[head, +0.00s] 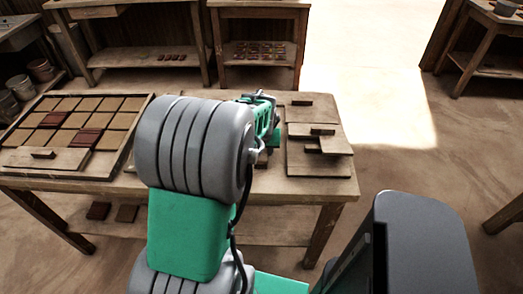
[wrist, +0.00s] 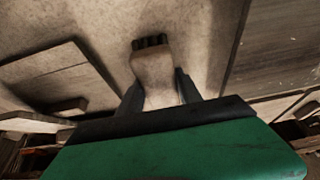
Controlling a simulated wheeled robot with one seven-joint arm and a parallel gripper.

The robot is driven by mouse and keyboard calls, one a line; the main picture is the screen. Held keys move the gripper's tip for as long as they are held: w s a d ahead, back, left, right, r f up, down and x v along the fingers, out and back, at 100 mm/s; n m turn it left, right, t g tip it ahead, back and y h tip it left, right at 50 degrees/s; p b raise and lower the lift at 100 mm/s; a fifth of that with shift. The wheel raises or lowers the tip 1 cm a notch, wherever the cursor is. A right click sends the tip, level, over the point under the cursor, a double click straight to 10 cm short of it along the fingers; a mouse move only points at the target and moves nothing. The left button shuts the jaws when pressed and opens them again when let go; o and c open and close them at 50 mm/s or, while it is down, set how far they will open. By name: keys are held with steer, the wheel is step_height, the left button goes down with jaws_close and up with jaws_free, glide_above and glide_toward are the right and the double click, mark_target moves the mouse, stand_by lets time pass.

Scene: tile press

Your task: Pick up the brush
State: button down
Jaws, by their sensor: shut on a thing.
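The brush (wrist: 152,68) has a pale, flat wooden body and a dark bristle end, seen in the wrist view. My gripper (wrist: 160,92) is shut on it, with one dark finger on each side of the pale body. The bristle end points away from the gripper, toward the top of the wrist view. I cannot tell whether the brush touches the table surface. In the head view my arm hides the brush, and only part of the green gripper housing (head: 262,115) shows above the table.
The wooden table (head: 342,184) carries a tray of square tiles (head: 22,133) at left, with a handled board (head: 70,158) at its front. More handled boards (head: 318,168) lie at right. Shelved benches (head: 258,12) stand behind. The floor right of the table is open.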

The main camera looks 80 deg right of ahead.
steer(key=r, duration=0.3)
steer(key=shift+s+r, duration=0.2)
steer(key=shift+r, duration=0.15)
steer(key=s+a+r+b, duration=0.1)
steer(key=s+a+r, duration=0.8)
steer(key=a, duration=0.1)
steer(key=shift+a, duration=0.15)
